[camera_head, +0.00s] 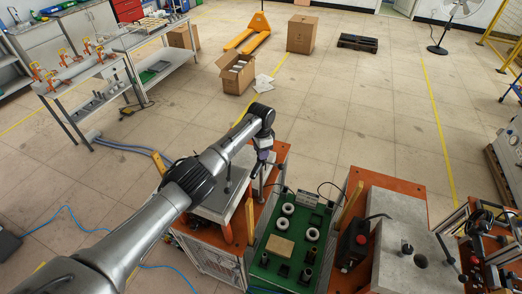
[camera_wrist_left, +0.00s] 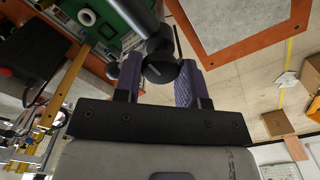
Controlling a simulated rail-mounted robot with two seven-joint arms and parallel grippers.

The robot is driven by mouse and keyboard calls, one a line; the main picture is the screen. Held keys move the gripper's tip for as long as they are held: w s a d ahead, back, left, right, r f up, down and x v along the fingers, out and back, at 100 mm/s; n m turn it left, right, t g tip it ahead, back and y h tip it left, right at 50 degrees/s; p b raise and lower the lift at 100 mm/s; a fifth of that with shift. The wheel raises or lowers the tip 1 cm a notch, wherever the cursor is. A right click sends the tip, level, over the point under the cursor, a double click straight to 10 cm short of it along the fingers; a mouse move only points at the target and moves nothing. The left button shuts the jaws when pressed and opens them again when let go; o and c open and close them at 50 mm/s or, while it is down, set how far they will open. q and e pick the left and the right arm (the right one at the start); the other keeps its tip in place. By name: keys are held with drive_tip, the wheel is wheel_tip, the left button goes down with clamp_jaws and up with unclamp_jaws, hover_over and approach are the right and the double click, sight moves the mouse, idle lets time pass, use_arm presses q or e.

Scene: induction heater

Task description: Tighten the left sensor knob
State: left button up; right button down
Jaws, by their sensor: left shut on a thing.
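My left gripper (camera_head: 262,165) reaches down at the back of the heater bench, beside its grey top plate. In the left wrist view its two purple-padded fingers (camera_wrist_left: 157,82) are shut on a black round knob (camera_wrist_left: 160,68), which I take to be the left sensor knob. The knob sits between the fingertips, with a dark arm or post running up behind it. In the head view the knob is too small and covered by the gripper to make out.
A green board (camera_head: 264,262) with white rings and a tan block lies right of my left arm. An orange-edged bench with a grey block (camera_head: 400,240) stands further right. A steel shelf (camera_head: 85,75) is at the back left. Open floor lies behind the benches.

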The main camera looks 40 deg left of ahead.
use_arm(q)
drive_tip(key=o, duration=0.9)
drive_tip(key=shift+r+b, duration=1.15)
drive_tip(key=shift+r, duration=5.8)
